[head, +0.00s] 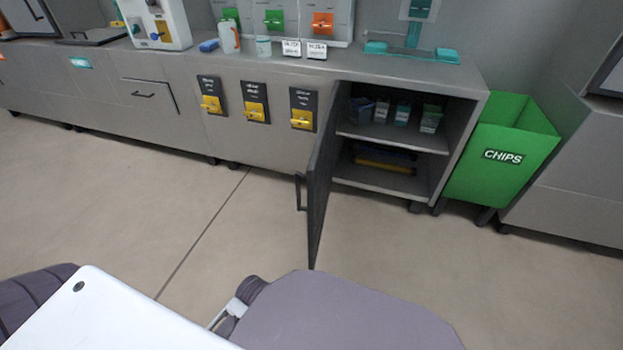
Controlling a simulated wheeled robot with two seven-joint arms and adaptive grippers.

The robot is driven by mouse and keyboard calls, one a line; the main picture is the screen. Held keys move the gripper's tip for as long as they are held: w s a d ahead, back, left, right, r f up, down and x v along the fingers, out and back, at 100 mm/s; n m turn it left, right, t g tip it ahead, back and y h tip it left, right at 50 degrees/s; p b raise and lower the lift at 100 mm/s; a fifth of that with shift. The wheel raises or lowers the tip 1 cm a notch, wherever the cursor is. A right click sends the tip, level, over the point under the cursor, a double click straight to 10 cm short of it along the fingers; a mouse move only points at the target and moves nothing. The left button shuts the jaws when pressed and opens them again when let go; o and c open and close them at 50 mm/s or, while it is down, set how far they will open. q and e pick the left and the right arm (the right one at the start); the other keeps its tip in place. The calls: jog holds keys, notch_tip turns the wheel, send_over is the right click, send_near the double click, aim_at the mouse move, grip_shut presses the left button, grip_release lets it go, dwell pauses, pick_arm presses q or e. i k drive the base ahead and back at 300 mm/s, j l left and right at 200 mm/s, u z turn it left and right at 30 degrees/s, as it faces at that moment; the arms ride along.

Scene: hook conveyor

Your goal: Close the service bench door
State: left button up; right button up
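The service bench (240,140) runs along the wall in the head view. Its door (322,180) stands wide open, hinged at the left side of the cabinet opening and swung out toward me. A dark bar handle (299,192) sits on the door's left-facing side. The open cabinet (385,184) shows two shelf levels, with several small boxes (402,113) on the upper one and a dark and yellow item (385,160) on the lower one. Neither of my grippers is in view; only parts of my own body show at the bottom.
A green CHIPS bin (500,155) stands right of the cabinet. Yellow switches (256,112) are on the bench front, left of the door. A teal device (412,48) and small labelled cards stand on top. The floor (225,225) before the bench is clear.

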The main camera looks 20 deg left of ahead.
aim_at(318, 177)
jog(key=j+z, duration=0.1)
jog(key=j, duration=0.45)
jog(key=k+j+z, duration=0.1)
jog(key=j, duration=0.45)
jog(key=j+z, duration=0.2)
jog(key=j, duration=0.85)
